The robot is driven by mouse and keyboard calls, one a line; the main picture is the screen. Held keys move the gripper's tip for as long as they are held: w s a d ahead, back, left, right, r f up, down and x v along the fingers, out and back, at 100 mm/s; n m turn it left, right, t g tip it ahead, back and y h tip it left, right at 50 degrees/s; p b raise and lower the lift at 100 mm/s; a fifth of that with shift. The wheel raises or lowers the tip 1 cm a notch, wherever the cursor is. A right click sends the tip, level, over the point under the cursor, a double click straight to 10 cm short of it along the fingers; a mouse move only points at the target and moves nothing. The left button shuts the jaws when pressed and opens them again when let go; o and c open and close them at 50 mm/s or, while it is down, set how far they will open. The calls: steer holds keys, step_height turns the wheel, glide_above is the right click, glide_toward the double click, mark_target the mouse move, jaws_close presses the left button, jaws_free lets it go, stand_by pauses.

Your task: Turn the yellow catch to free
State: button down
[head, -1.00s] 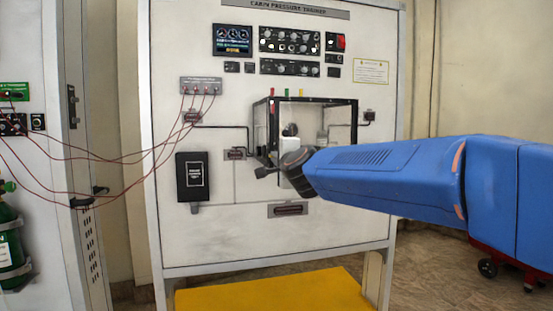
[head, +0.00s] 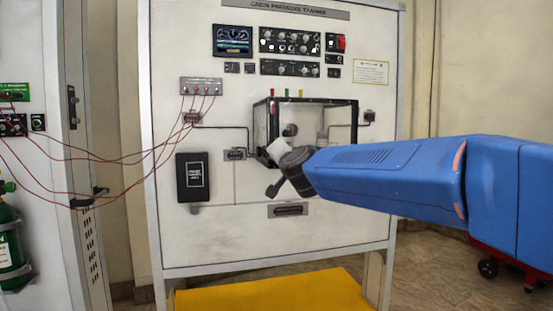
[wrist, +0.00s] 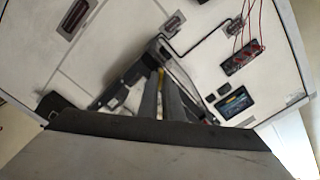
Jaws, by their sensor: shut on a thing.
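My gripper (head: 276,178) is in front of the black-framed clear box (head: 357,125) on the white trainer panel, rolled over at an angle. In the wrist view its dark fingers (wrist: 160,98) are close together. Small red, green and yellow tabs (head: 300,93) stand on the box top.
Red leads (head: 150,156) run from a grey socket plate (head: 201,86) to the left cabinet. A screen (head: 232,41) and dials are above. A yellow platform (head: 270,294) lies below. A green cylinder (head: 10,240) stands far left.

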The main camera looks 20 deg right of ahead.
steer(key=shift+a+f+n, duration=0.1)
steer(key=shift+n, duration=2.4)
steer(key=shift+a+n, duration=0.1)
steer(key=shift+n, duration=2.4)
steer(key=c, duration=1.9)
jaws_free()
steer(key=shift+c, duration=0.2)
steer(key=shift+s, duration=0.1)
steer(key=s, duration=1.7)
steer(key=shift+s, duration=0.15)
